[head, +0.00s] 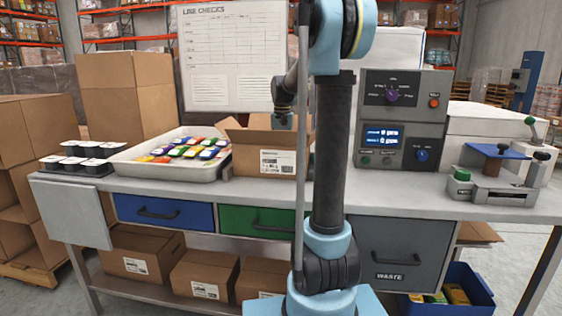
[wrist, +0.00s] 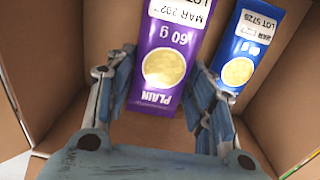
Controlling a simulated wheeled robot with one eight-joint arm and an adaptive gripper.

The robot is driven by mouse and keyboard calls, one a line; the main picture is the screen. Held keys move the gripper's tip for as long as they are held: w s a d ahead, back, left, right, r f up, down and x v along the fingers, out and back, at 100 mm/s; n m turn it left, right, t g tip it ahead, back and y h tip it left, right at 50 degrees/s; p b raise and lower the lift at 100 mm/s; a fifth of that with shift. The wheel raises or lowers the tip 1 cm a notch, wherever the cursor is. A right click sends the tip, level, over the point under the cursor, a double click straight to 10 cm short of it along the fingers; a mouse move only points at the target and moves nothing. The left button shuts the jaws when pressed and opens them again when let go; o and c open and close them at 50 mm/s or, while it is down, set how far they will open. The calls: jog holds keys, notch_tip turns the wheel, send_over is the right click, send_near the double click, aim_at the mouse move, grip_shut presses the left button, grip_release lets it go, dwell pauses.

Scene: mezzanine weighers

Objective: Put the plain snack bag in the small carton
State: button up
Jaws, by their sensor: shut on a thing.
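The plain snack bag (wrist: 165,70) is purple, marked PLAIN and 60 g, and shows in the wrist view. My gripper (wrist: 166,84) has a finger on each side of it and is shut on it. The bag is inside the small carton (wrist: 60,75), whose brown walls surround it. In the head view the open carton (head: 252,140) stands on the bench. My gripper (head: 283,121) reaches down over its opening, and the bag is hidden there by the carton walls. I cannot tell whether the bag touches the carton floor.
A blue snack bag (wrist: 248,45) lies in the carton to the right of the plain one. A white tray (head: 170,172) of colourful packets stands left of the carton. A grey control unit (head: 402,120) and a clamp device (head: 492,178) stand to the right.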

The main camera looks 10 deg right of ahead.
jog(key=shift+f, duration=1.8)
jog(key=o, duration=1.1)
jog(key=shift+f, duration=0.1)
jog(key=shift+c, duration=0.2)
notch_tip(320, 180, up, 12)
jog(key=shift+r, duration=0.1)
